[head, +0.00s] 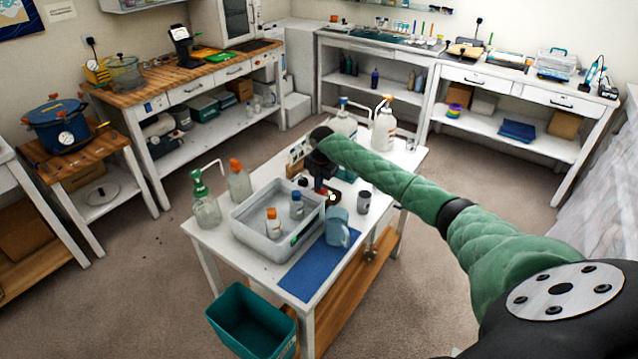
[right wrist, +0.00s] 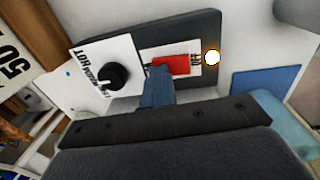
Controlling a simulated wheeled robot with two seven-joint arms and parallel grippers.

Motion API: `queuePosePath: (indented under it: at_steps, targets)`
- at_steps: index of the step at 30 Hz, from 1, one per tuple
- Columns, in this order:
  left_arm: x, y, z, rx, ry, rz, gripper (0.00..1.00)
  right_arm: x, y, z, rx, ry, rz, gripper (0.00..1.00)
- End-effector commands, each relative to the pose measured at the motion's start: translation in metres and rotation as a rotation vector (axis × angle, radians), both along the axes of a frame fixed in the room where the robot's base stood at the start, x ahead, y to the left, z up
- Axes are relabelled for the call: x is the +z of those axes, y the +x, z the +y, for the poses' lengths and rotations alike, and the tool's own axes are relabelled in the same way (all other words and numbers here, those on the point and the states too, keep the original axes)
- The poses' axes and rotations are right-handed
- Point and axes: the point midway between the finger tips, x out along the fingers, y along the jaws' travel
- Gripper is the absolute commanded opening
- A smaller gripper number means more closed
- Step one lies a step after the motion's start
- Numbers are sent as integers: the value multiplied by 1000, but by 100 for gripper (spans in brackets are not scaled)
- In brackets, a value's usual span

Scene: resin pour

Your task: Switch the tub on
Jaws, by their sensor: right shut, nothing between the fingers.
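The grey tub (head: 262,238) sits on the white table and holds an orange-capped bottle (head: 273,221) and a blue-capped bottle (head: 296,205). In the right wrist view, a dark control panel (right wrist: 205,28) carries a red switch (right wrist: 171,65), a black knob (right wrist: 112,75) and a small glowing lamp (right wrist: 212,57). My right gripper (head: 322,188) is shut and empty at the tub's far right end. Its fingertips (right wrist: 157,84) overlap the lower left edge of the red switch; I cannot tell whether they touch it. My left gripper is not in view.
A blue mat (head: 314,268) and a blue-grey jug (head: 337,228) are near the tub's right side. A dark-lidded can (head: 364,202) stands further right. Bottles (head: 384,127) stand at the table's back, and a green-capped bottle (head: 204,205) at its left. A teal bin (head: 248,318) is below.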

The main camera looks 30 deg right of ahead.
Motion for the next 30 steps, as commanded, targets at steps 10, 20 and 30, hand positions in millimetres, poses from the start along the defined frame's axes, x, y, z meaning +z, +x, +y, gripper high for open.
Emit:
queuePosePath:
  at_steps: [10, 20, 30]
  targets:
    - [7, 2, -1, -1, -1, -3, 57, 0, -8, -4, -1, -3, 4, 0]
    - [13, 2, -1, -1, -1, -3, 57, 2, -16, -7, 0, -1, 3, 0]
    - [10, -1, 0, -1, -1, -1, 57, 2, -15, -7, 0, -1, 2, 0]
